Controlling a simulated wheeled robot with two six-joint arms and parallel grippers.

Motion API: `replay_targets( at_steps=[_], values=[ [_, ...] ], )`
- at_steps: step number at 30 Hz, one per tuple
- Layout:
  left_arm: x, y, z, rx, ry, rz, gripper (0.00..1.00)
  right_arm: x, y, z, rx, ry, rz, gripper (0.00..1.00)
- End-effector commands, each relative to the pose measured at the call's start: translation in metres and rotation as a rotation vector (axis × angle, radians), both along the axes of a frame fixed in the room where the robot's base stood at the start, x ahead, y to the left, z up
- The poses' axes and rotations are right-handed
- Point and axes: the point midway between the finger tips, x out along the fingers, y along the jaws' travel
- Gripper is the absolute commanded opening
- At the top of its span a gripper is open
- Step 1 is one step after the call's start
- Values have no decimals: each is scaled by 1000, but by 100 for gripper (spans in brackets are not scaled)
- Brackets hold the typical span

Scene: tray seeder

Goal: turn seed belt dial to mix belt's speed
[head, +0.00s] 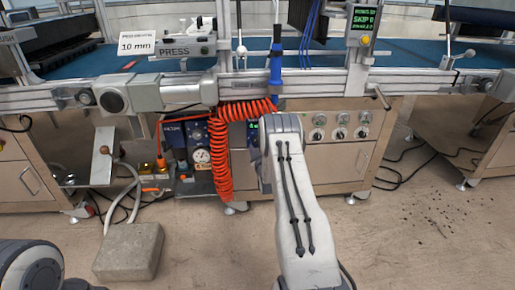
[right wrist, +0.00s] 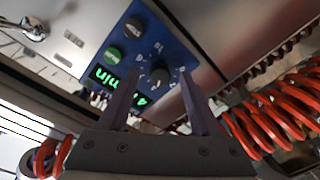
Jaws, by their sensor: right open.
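In the right wrist view, a blue control panel (right wrist: 160,40) carries a black dial (right wrist: 160,78) with a printed scale around it. Green lit digits (right wrist: 104,77) glow beside the dial, partly hidden by a finger. My right gripper (right wrist: 160,73) is open, its two fingers on either side of the dial in the picture. I cannot tell whether they touch it. In the head view, my right arm hides the gripper and most of the blue panel (head: 253,128). My left gripper is not in view.
A second black knob (right wrist: 133,28) and a green button (right wrist: 113,55) sit on the panel. A coiled orange hose (head: 222,150) hangs close left of my right arm. White-ringed knobs (head: 340,133) are to the right. A grey block (head: 128,252) lies on the floor.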

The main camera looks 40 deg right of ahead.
Motion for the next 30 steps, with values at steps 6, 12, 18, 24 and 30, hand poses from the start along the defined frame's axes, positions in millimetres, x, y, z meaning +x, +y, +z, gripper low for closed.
replay_targets(
  at_steps=[6, 12, 18, 24, 30],
  values=[
    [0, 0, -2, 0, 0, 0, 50, 6, -3, 0, 1, 0, 1, 65],
    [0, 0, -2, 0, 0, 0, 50, 5, -2, 0, 1, 0, 1, 45],
    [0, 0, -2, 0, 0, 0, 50, 5, -2, 0, 1, 0, 1, 0],
    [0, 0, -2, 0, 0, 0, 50, 5, -2, 0, 14, -8, 1, 0],
    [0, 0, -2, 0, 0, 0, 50, 5, -2, 0, 77, -46, 1, 0]
  ],
)
